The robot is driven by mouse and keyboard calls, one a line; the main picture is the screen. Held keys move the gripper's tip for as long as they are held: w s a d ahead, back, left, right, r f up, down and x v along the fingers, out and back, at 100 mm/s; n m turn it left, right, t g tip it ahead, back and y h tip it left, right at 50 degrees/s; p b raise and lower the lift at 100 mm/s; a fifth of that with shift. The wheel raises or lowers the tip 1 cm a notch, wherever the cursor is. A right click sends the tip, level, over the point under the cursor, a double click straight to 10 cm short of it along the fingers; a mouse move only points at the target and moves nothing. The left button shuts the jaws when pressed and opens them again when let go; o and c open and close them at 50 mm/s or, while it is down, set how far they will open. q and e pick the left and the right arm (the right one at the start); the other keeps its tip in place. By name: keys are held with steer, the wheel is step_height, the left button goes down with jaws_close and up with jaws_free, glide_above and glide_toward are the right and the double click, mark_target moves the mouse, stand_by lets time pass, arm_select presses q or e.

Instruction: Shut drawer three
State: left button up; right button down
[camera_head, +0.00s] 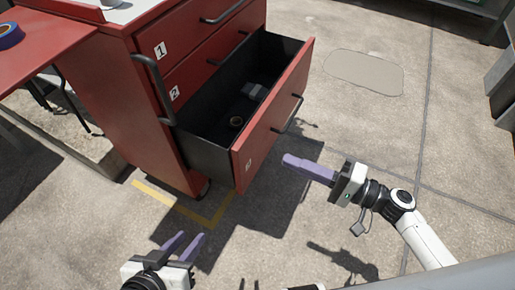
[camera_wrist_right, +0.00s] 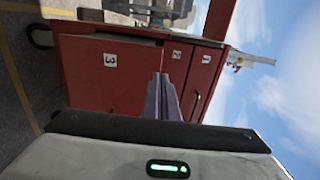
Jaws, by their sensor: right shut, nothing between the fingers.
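Drawer three (camera_head: 262,140) is the lowest drawer of a red cabinet and is pulled well out. Its red front has a black bar handle and a label 3; the front also shows in the right wrist view (camera_wrist_right: 105,85). Inside its black box lie a grey object (camera_head: 254,91) and a small brass-coloured ring (camera_head: 236,122). My right gripper (camera_head: 286,161) is shut and empty, its purple fingers pointing left, just right of the drawer front and apparently apart from it. My left gripper (camera_head: 190,236) is open and empty, low in front of the cabinet.
Drawers one (camera_head: 190,35) and two (camera_head: 205,70) look shut above. A red side table (camera_head: 40,45) with blue tape (camera_head: 9,36) stands at the left. A black bar (camera_head: 153,88) runs along the cabinet's side edge. The concrete floor right of the drawer is clear.

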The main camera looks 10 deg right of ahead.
mark_target(245, 143)
arm_select(q)
steer(key=shift+w+d+f, duration=0.1)
steer(key=shift+d+f, duration=0.05)
arm_select(e)
steer(key=x, duration=1)
steer(key=shift+w, duration=0.1)
steer(key=shift+a, duration=0.1)
